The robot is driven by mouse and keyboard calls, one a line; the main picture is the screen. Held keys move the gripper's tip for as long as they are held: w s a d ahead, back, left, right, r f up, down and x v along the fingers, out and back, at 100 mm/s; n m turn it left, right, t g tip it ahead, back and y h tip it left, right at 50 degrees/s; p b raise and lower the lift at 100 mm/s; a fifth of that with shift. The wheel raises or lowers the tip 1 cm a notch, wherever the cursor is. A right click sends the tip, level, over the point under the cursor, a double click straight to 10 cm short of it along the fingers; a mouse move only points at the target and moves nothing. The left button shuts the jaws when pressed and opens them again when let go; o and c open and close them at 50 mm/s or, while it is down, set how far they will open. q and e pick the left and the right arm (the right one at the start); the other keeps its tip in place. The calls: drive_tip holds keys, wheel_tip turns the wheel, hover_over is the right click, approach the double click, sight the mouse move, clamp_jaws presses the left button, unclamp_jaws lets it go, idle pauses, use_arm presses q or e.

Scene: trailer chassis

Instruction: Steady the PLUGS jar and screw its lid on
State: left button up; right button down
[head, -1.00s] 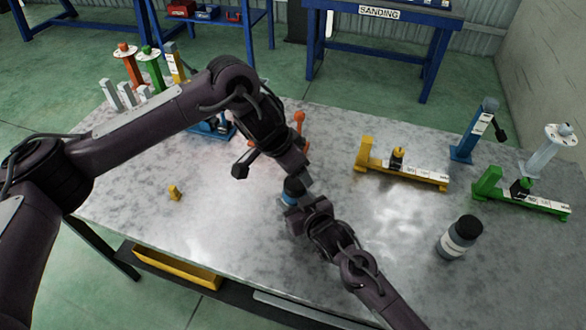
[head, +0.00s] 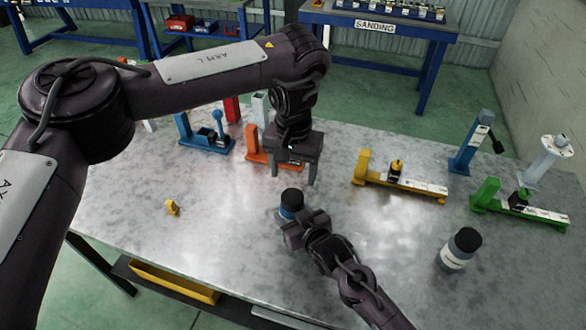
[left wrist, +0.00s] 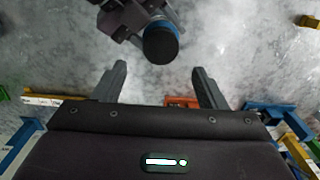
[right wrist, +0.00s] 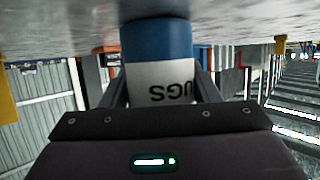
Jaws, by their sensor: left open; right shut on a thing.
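The PLUGS jar (head: 288,212) stands upright on the table, blue with a dark round lid (head: 292,197) on its top. How tightly the lid sits cannot be told. In the right wrist view the jar (right wrist: 158,42) appears upside down, with part of its white label readable as "UGS". My right gripper (head: 294,231) is shut around the jar from the front right. My left gripper (head: 293,174) is open and empty, fingers pointing down, above and behind the jar. In the left wrist view the lid (left wrist: 160,44) lies beyond the spread fingertips.
Another dark-lidded jar (head: 460,248) stands at the right. Yellow (head: 400,180), green (head: 520,205), orange (head: 262,160) and blue (head: 205,142) fixtures stand along the back and right. A small yellow piece (head: 172,207) lies at the left. The table's front middle is mostly clear.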

sight(293, 196)
use_arm(q)
drive_tip(key=shift+f, duration=0.15)
use_arm(e)
drive_tip(key=shift+r, duration=0.1)
use_arm(q)
wheel_tip(293, 196, down, 8)
drive_tip(key=shift+r, duration=0.1)
drive_tip(key=shift+c, duration=0.5)
drive_tip(key=shift+d, duration=0.1)
drive_tip(key=c, duration=0.7)
drive_tip(key=o, duration=0.9)
drive_tip(key=shift+r, duration=2.35)
